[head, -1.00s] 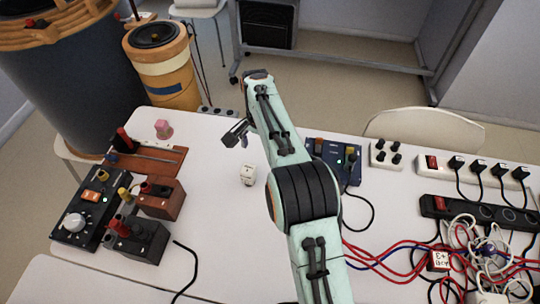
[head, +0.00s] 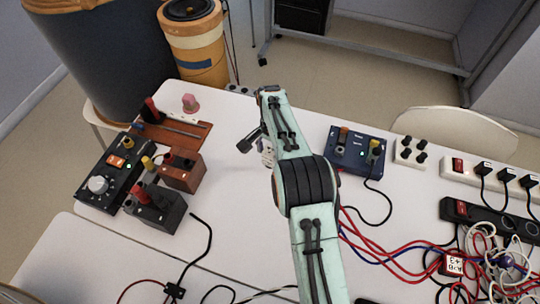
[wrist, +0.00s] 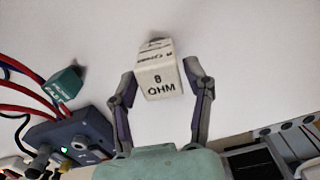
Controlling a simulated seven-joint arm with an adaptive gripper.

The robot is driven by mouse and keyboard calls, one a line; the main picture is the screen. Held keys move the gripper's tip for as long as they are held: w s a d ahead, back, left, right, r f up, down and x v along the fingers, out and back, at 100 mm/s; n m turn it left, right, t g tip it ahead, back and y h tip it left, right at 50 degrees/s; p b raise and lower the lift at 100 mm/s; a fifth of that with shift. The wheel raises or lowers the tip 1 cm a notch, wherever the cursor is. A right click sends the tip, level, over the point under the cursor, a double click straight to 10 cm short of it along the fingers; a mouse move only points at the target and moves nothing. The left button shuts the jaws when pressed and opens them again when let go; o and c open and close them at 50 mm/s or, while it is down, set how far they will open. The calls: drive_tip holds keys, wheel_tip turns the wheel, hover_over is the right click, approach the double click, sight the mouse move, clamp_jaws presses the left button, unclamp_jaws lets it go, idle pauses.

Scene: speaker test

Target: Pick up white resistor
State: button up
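The white resistor is a small block marked "8 OHM" (wrist: 158,80). In the wrist view it sits on the white table between the two fingers of my gripper (wrist: 160,68). The fingers are apart, with a gap showing on each side of the block, so my gripper is open. In the head view the resistor (head: 268,155) shows only in part beside my arm, which hides the rest. One dark finger shows just left of it there; the other finger is hidden.
A teal block (wrist: 66,84) and a dark blue box (wrist: 72,138) lie to the left in the wrist view. The head view shows a black dial box (head: 110,180), a brown box (head: 183,172) and a pink block (head: 190,103) at left. Red cables lie at right.

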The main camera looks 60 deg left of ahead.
clamp_jaws()
drive_tip(key=shift+r, duration=0.1)
